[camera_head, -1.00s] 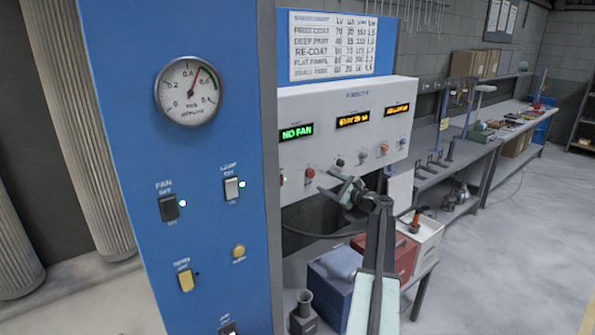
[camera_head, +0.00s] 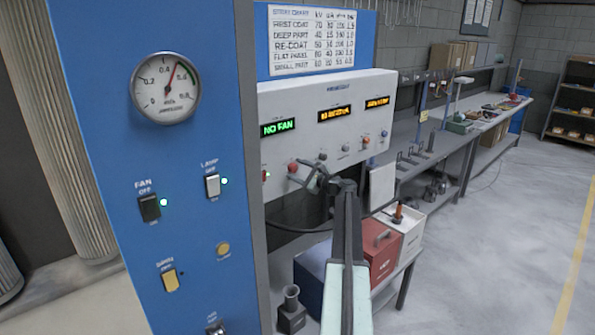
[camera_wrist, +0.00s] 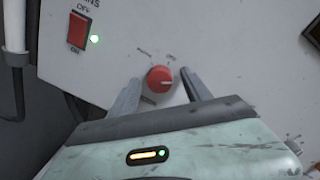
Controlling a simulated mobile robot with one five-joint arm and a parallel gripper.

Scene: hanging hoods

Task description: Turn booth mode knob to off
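A round red knob (camera_wrist: 160,79) with a pale pointer mark sits on the white control box. Small labels are printed above it, too blurred to read with certainty. It also shows in the head view (camera_head: 292,168), close to my gripper (camera_head: 304,173). In the wrist view my gripper (camera_wrist: 160,77) is open, with one finger on each side of the red knob. I cannot tell how far the fingertips are from the panel face. The white control box (camera_head: 300,105) carries lit displays, one reading NO FAN.
A red rocker switch (camera_wrist: 78,30) with a green light is left of the knob. A blue panel (camera_head: 110,100) with a gauge and switches stands at the near left. Open floor lies to the right.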

